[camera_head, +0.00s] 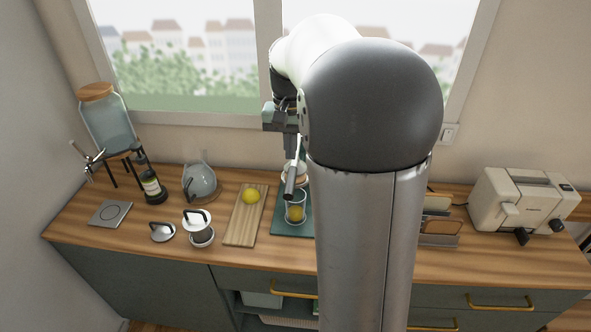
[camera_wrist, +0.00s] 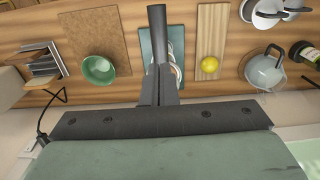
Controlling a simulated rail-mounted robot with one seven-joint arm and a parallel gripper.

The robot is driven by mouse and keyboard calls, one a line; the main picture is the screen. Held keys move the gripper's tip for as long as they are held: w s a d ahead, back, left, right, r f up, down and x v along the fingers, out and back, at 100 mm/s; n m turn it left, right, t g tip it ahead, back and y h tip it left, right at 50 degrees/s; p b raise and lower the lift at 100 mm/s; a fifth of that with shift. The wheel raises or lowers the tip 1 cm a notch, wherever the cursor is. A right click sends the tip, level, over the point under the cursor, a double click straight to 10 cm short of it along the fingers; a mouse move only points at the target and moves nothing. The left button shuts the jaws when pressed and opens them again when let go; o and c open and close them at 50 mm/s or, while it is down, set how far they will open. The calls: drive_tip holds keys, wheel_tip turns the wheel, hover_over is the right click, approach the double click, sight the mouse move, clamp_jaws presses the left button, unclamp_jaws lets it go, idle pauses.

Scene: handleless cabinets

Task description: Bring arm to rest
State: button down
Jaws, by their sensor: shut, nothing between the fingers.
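My arm rises through the middle of the head view and bends over toward the window. My gripper (camera_head: 290,188) points down above the counter, near the teal board (camera_head: 278,228). Its fingers look pressed together with nothing between them; they also show closed in the wrist view (camera_wrist: 157,35). A clear glass (camera_head: 296,213) with something yellow in it stands on the teal board below the gripper. In the head view I cannot tell the exact gap between fingertips and glass. My arm hides part of the counter behind it.
A lemon (camera_head: 250,195) lies on a wooden board (camera_head: 240,228). A grey kettle (camera_head: 200,182), a dark bottle (camera_head: 152,187) and a glass dispenser (camera_head: 107,122) stand left. A cream toaster (camera_head: 520,200) stands right. A green bowl (camera_wrist: 98,70) shows in the wrist view. Cabinets lie below the counter.

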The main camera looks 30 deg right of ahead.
drive_tip(key=shift+r, duration=0.7)
drive_tip(key=s+a+f+n, duration=0.3)
drive_tip(key=s+a, duration=0.3)
drive_tip(key=s, duration=0.4)
drive_tip(key=s+a+f+n+t, duration=0.1)
drive_tip(key=s+a+f+n, duration=0.2)
drive_tip(key=s, duration=0.8)
drive_tip(key=a+f, duration=0.2)
drive_tip(key=a, duration=0.2)
drive_tip(key=shift+s+a+f+n, duration=0.2)
drive_tip(key=shift+a+f+n, duration=0.1)
drive_tip(key=shift+n, duration=0.1)
drive_tip(key=shift+w, duration=0.1)
